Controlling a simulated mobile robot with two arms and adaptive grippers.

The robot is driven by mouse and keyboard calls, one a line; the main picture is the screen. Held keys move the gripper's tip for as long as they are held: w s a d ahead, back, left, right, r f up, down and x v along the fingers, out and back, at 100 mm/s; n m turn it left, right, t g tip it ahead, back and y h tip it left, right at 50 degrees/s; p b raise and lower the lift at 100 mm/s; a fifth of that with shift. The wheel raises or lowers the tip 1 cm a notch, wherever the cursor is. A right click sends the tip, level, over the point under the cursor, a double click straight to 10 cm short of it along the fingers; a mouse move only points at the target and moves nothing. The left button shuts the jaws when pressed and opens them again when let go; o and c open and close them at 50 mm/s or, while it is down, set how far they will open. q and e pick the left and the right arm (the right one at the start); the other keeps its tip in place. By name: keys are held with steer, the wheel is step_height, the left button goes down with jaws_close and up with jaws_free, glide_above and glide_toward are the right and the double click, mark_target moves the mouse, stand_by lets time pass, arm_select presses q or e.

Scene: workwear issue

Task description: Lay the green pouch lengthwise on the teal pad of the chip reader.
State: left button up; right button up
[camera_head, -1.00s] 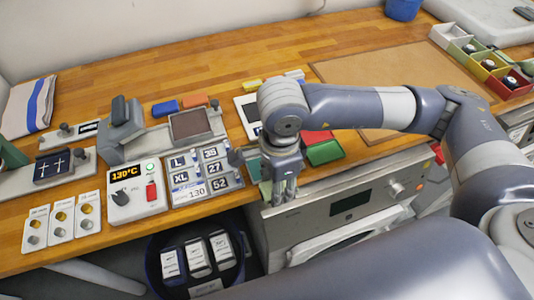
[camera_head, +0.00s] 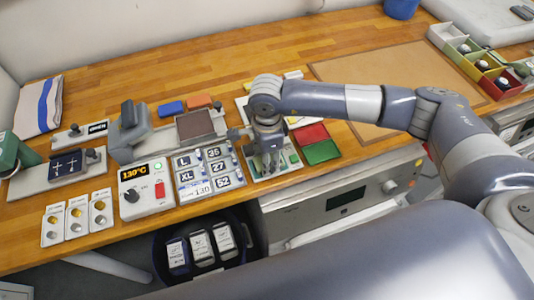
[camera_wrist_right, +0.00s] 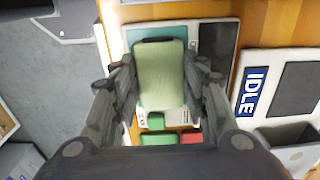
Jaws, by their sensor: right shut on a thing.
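The green pouch (camera_wrist_right: 160,75) is pale green with a dark end, and it lies between the fingers of my right gripper (camera_wrist_right: 163,88) in the wrist view. The gripper is shut on its two long sides. The teal pad (camera_wrist_right: 150,33) of the chip reader shows around the pouch, whose long side runs roughly along the pad. I cannot tell whether the pouch touches it. In the head view my right gripper (camera_head: 268,170) is over the chip reader (camera_head: 290,158) and hides most of it and the pouch. My left gripper is not in view.
A green pad (camera_head: 321,152) and a red pad (camera_head: 310,134) lie just right of the reader. A size-tag board (camera_head: 208,171) stands close on its left. A device marked IDLE (camera_wrist_right: 255,92) is behind it. The counter's front edge is near.

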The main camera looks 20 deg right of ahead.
steer(key=shift+f, duration=0.15)
steer(key=o, duration=1)
steer(key=shift+r, duration=0.45)
step_height(320, 180, up, 11)
steer(key=b, duration=0.3)
steer(key=shift+r, duration=0.2)
steer(key=shift+s+f, duration=0.1)
steer(key=shift+s, duration=0.05)
